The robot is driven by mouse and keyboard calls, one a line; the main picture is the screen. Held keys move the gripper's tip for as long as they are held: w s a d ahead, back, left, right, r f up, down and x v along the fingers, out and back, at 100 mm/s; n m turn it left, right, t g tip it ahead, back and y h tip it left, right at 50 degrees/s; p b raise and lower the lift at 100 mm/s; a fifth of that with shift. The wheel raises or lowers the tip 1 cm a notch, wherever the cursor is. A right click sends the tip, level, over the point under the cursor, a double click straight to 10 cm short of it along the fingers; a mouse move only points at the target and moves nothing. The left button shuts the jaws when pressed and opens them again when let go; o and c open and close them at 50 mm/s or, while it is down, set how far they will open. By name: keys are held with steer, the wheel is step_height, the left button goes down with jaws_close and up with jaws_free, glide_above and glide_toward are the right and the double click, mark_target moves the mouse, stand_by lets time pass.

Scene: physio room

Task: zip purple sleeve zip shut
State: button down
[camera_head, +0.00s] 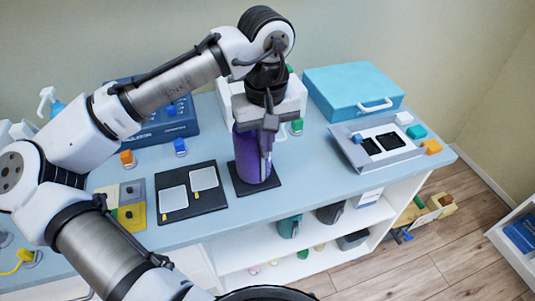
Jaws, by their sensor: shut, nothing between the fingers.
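The purple sleeve (247,158) stands upright on a small black mat (243,189) near the front edge of the blue worktop. A grey zip strip runs down its front right side. My gripper (268,153) points down right in front of the sleeve, with its fingers shut along the zip strip and nothing between them. The sleeve's top is hidden behind my gripper. I cannot tell where the zip pull is.
A turquoise case (350,82) and a grey tray (388,148) stand at the right. A black board with two white pads (173,199) lies to the left. A dark blue device (150,133) stands behind it. Shelves with cups (289,226) are below.

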mark_target(266, 157)
steer(key=shift+f+b, duration=1.6)
steer(key=shift+f, duration=1.55)
steer(key=s+p, duration=0.1)
steer(key=s+d+r+p, duration=0.2)
steer(key=shift+s+d+r, duration=0.1)
steer(key=shift+s+d, duration=0.1)
steer(key=shift+s, duration=0.2)
